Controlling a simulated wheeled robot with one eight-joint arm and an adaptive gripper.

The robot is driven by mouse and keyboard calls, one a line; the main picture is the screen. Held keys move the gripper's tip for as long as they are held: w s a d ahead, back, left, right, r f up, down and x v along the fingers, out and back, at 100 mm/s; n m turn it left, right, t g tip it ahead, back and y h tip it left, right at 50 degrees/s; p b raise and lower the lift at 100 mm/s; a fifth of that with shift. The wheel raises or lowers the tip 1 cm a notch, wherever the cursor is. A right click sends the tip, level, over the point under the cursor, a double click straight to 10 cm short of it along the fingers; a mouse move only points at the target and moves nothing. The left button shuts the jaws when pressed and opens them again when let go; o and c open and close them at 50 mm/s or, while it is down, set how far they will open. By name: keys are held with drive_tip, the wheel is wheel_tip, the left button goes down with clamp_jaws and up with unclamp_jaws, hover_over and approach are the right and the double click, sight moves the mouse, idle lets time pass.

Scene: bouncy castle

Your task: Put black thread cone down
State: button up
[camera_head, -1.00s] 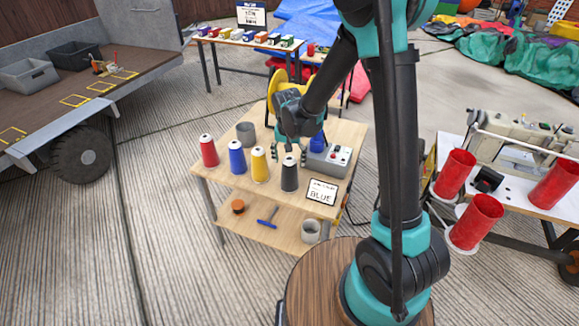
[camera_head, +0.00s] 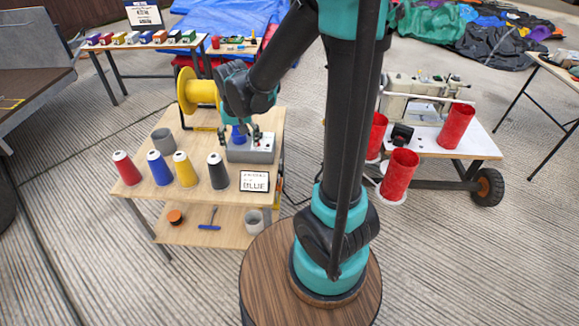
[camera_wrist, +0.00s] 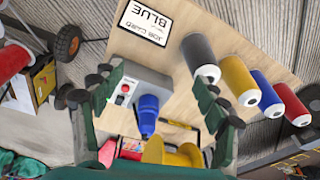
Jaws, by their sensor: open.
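The black thread cone (camera_head: 217,172) stands upright on the wooden table top, at the right end of a row of cones. My gripper (camera_head: 242,137) is open and empty above the grey control box (camera_head: 252,150), behind and right of the black cone. In the wrist view my spread fingers (camera_wrist: 155,88) stand either side of the box and a blue object (camera_wrist: 147,112) beside it.
Yellow (camera_head: 184,169), blue (camera_head: 159,168) and red (camera_head: 125,168) cones stand left of the black one. A grey cup (camera_head: 163,140) stands behind them. A job card reading BLUE (camera_head: 254,181) is at the front right.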

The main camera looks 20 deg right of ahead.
drive_tip(key=s+d+f+n+t, duration=0.1)
drive_tip(key=s+d+f+t, duration=0.1)
drive_tip(key=s+d, duration=1.2)
drive_tip(key=shift+s+f, duration=0.15)
drive_tip(key=shift+f, duration=0.1)
